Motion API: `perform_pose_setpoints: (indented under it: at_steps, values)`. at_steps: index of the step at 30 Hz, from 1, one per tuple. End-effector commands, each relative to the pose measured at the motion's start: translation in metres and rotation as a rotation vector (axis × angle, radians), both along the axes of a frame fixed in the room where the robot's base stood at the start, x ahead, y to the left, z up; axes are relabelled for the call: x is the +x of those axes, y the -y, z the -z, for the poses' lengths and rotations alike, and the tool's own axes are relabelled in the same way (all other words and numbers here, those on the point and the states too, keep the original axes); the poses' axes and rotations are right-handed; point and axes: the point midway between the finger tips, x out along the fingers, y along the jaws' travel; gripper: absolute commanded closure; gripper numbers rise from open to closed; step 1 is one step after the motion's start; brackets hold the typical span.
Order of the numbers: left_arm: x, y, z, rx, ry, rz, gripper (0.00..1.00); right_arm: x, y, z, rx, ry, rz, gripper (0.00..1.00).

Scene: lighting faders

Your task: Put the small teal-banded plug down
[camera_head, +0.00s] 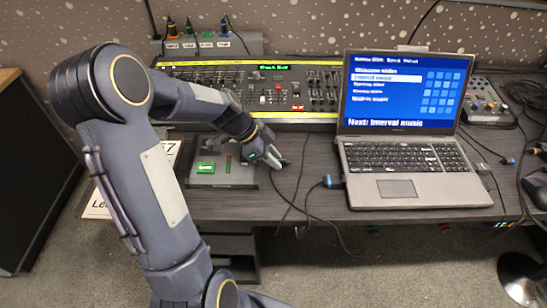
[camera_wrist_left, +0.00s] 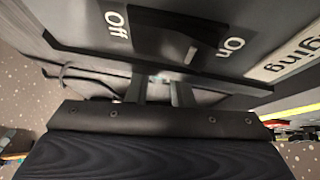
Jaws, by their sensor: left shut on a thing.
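My left gripper (camera_head: 277,158) is shut low over the desk, just right of the small grey box with green lights. In the left wrist view its two fingers (camera_wrist_left: 160,92) point at a dark box face, with a tiny teal-tinted spot (camera_wrist_left: 157,79) between their tips. This fits the small teal-banded plug held in the jaws, but nearly all of it is hidden. I cannot tell whether it touches the desk. My right gripper is in neither view.
A grey box (camera_head: 237,174) with green lights stands beside the gripper. The fader desk (camera_head: 313,97) lies behind, an open laptop (camera_head: 403,150) to the right. A blue-banded plug (camera_head: 330,182) and loose cables lie between. The wrist view shows a black Off/On switch (camera_wrist_left: 180,37).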

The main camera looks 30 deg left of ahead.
Motion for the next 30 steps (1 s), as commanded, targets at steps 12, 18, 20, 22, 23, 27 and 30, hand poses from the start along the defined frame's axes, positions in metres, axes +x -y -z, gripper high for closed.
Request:
perform_pose_setpoints:
  at_steps: [12, 18, 20, 22, 23, 27, 30]
  values:
    - [0.000, 0.000, 0.000, 0.000, 0.000, 0.000, 0.58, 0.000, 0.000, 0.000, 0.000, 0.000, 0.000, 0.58]
    - [0.000, 0.000, -0.011, 0.000, -0.001, 0.001, 0.58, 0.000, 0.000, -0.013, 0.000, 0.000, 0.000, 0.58]
    - [-0.001, -0.004, -0.015, 0.002, 0.003, -0.002, 0.58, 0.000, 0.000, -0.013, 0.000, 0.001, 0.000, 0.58]
    - [-0.005, -0.012, -0.026, 0.003, 0.004, -0.003, 0.58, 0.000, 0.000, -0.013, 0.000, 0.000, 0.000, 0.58]
    - [-0.008, -0.015, -0.032, 0.003, 0.005, -0.004, 0.58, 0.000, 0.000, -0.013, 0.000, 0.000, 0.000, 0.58]
    - [-0.018, -0.031, -0.059, 0.003, 0.004, -0.005, 0.58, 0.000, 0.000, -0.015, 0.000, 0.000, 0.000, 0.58]
    - [-0.024, -0.041, -0.076, 0.003, 0.004, -0.003, 0.58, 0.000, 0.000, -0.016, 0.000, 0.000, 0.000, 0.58]
